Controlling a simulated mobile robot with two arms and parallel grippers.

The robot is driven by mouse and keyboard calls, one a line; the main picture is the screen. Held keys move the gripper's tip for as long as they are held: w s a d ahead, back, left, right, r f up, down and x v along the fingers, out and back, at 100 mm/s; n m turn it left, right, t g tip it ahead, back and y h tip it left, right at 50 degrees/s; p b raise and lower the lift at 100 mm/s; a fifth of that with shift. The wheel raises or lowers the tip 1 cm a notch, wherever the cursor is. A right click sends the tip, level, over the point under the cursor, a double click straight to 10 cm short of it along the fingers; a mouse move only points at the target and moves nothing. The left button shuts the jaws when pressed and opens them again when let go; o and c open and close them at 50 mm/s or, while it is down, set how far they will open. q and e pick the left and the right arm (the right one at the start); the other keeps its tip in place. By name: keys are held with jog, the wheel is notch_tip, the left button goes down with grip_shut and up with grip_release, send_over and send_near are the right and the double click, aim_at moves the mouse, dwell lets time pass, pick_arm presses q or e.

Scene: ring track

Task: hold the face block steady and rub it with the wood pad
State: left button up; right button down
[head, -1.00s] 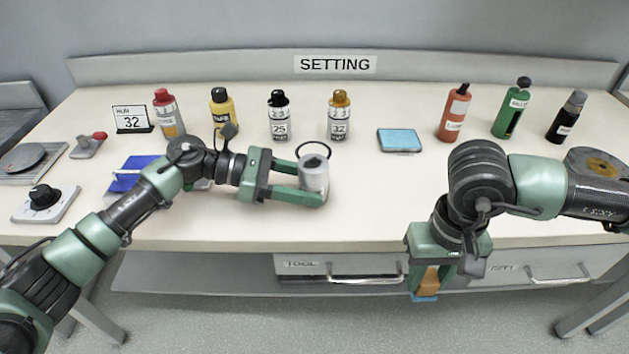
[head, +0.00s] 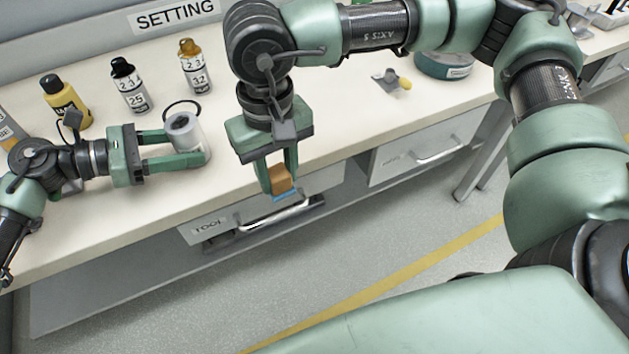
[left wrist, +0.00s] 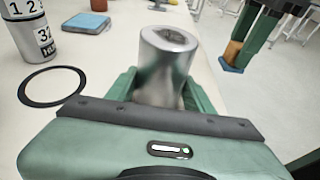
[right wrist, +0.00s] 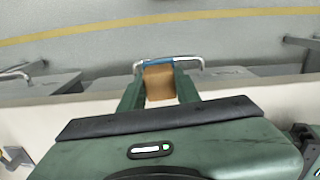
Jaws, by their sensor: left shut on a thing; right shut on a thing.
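My right gripper (head: 279,178) is shut on the wood pad (head: 280,180), a brown block with a blue lower face. It points down past the bench's front edge, in front of the tool drawer. The pad also shows in the right wrist view (right wrist: 158,83). Pad and block are apart.
A black ring (left wrist: 52,87) lies beside the block. A blue pad (left wrist: 88,22) lies further along. The tool drawer (head: 255,212) is under the bench edge. The bench front between the grippers is clear.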

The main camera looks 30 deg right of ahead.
pick_arm(q)
jog(key=shift+a, duration=0.1)
pick_arm(e)
jog(key=w+a+r, duration=0.5)
jog(key=a+r, duration=0.4)
jog(key=w+a+r, duration=0.3)
jog(key=w+r, duration=0.5)
jog(key=w, duration=0.4)
jog(key=shift+m, duration=0.4)
jog(key=shift+w+d+f, duration=0.1)
jog(key=shift+d+f, duration=0.05)
jog(key=shift+f, duration=1.65)
jog(key=shift+w+d+f, duration=0.1)
jog(key=shift+f, duration=1.7)
jog(key=shift+s+f, duration=0.45)
jog(key=shift+f, duration=0.15)
jog(key=shift+s+a, duration=0.1)
jog(key=shift+s, duration=2.25)
jog(key=shift+w, duration=2.7)
notch_tip(320, 180, up, 8)
jog(key=shift+w+r, duration=0.1)
jog(key=shift+w, duration=0.05)
